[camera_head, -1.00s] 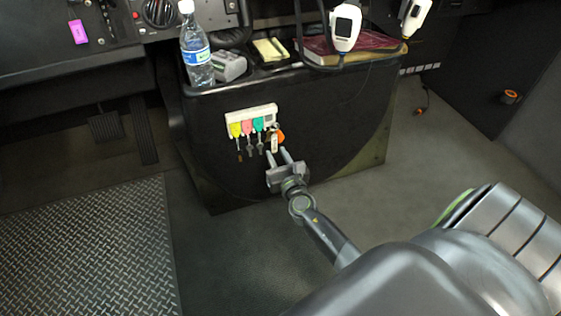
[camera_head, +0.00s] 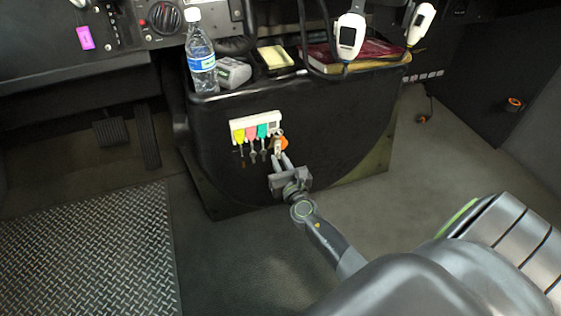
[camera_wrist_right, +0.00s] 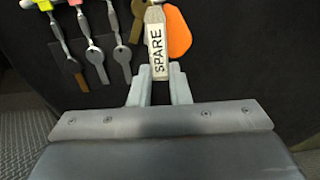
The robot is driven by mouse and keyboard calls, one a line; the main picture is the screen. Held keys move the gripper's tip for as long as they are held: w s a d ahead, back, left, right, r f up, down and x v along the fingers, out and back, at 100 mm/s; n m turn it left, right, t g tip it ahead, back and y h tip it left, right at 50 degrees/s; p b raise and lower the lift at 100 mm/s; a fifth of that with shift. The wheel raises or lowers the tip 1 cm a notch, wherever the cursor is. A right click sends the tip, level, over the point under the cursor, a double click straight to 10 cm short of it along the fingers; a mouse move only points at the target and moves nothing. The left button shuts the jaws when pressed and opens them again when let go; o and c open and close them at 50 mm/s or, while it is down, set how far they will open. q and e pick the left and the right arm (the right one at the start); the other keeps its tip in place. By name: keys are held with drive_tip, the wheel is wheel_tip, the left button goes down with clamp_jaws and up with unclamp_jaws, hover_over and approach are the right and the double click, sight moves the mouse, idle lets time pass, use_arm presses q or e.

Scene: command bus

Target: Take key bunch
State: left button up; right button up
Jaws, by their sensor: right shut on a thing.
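The key bunch (camera_head: 279,142) hangs at the right end of a white key rack (camera_head: 256,124) on the front of the black console. It has a pale tag reading "SPARE" (camera_wrist_right: 157,45) and an orange fob (camera_wrist_right: 177,33), both plain in the right wrist view. My right gripper (camera_head: 280,160) is shut on the SPARE tag, one finger on each side of its lower part. The orange fob is above the right finger. The top of the bunch is cut off in the wrist view. My left gripper is not in view.
Keys with yellow, pink and green heads (camera_head: 250,134) hang just left of the bunch. A water bottle (camera_head: 200,55), a grey device (camera_head: 233,72), a note pad (camera_head: 273,58), a dark red book (camera_head: 370,52) and a white handset (camera_head: 350,36) are on or above the console.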

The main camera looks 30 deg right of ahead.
drive_tip(key=shift+s+a+r, duration=0.1)
drive_tip(key=shift+s, duration=0.15)
idle(0.4)
drive_tip(key=shift+s+a, duration=0.15)
drive_tip(key=shift+s, duration=0.55)
drive_tip(key=shift+s, duration=0.15)
drive_tip(key=shift+v, duration=2.45)
